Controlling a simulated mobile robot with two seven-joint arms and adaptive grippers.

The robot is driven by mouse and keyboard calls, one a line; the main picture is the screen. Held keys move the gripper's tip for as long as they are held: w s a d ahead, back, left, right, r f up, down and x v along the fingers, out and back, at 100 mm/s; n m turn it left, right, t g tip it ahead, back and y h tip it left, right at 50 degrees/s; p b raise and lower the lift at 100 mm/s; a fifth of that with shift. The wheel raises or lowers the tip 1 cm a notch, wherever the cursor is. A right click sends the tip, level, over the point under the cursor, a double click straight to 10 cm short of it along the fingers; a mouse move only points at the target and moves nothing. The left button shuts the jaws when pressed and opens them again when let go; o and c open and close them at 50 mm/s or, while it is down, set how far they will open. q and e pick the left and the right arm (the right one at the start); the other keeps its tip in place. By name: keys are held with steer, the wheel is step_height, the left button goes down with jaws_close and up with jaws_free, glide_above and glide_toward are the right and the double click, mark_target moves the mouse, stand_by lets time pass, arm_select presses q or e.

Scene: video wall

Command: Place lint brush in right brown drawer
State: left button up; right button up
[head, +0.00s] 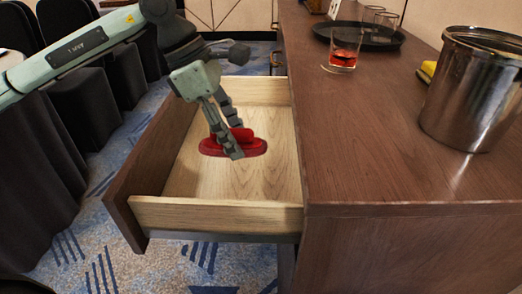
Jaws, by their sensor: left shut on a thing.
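The open brown drawer (215,212) sticks out to the left of the brown cabinet, with a pale wood inside. A red lint brush (255,149) shows inside the drawer area, over its pale floor. My left gripper (233,143) reaches down into the drawer and is shut on the lint brush. Its fingers cover part of the brush. I cannot tell whether the brush touches the drawer floor. My right gripper is not in view.
On the cabinet top (360,150) stand a steel bucket (470,95) at right, a glass with red drink (344,50) and a dark round tray (380,38) with glasses. A yellow item (427,72) lies behind the bucket. Dark-draped chairs or tables stand at left.

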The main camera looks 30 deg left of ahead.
mark_target(261, 141)
arm_select(q)
steer(key=w+d+f, duration=0.1)
steer(key=w, duration=0.1)
steer(key=w+d+f, duration=0.2)
steer(key=shift+d, duration=0.2)
steer(key=shift+f, duration=2.05)
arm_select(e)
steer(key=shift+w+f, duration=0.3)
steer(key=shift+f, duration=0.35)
arm_select(q)
steer(key=shift+f, duration=0.1)
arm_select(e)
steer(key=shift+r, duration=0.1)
arm_select(q)
steer(key=o, duration=0.9)
steer(key=shift+o, duration=1.1)
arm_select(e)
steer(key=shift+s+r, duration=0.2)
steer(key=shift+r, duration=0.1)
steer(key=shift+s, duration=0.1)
